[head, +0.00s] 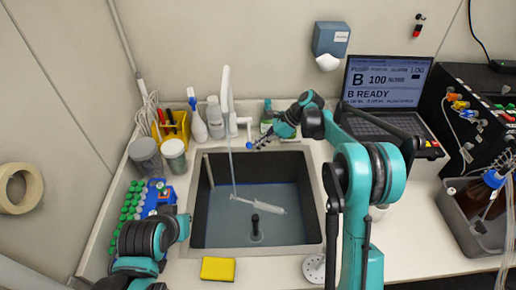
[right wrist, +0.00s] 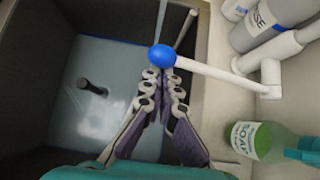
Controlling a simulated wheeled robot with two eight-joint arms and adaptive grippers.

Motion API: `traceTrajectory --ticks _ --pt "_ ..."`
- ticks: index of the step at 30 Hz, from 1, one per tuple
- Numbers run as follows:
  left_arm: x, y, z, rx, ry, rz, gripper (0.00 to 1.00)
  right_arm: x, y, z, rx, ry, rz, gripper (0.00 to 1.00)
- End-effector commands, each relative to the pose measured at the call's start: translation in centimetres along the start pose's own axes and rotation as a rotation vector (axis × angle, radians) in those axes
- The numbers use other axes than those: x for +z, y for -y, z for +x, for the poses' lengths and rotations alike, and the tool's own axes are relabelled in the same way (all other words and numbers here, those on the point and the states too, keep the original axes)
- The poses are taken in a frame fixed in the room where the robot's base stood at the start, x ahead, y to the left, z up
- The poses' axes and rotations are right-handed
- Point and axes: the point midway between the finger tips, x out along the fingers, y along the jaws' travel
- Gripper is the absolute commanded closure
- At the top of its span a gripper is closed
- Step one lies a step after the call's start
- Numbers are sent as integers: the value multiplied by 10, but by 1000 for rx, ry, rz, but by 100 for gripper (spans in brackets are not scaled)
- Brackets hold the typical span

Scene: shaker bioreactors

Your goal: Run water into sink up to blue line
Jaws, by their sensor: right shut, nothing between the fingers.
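The dark sink (head: 203,215) holds water (head: 215,228). A thin stream falls into it from the white faucet (head: 226,90). A blue line runs along the sink's inner wall in the right wrist view (right wrist: 120,42); the water's edge looks close to it, but I cannot tell the exact gap. My right gripper (head: 256,144) is shut and empty beside the faucet. In the right wrist view, its fingertips (right wrist: 162,82) are close to the blue ball (right wrist: 162,57) on the white faucet lever (right wrist: 215,73); contact is unclear. My left arm shows at lower left, its gripper out of view.
A yellow sponge (head: 218,269) lies in front. A laptop (head: 385,85) stands at right.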

Motion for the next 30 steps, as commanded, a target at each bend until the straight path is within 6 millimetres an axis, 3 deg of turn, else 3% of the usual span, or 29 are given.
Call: traceTrajectory --ticks 3,12,30 --pt "-9 0 -12 0 0 0 100 15 4 -16 -5 1 -5 100" --pt "-19 0 -27 0 0 0 100 35 16 -37 -6 1 -6 100" --pt "-23 0 -32 0 0 0 100 42 24 -45 -6 1 -6 100"
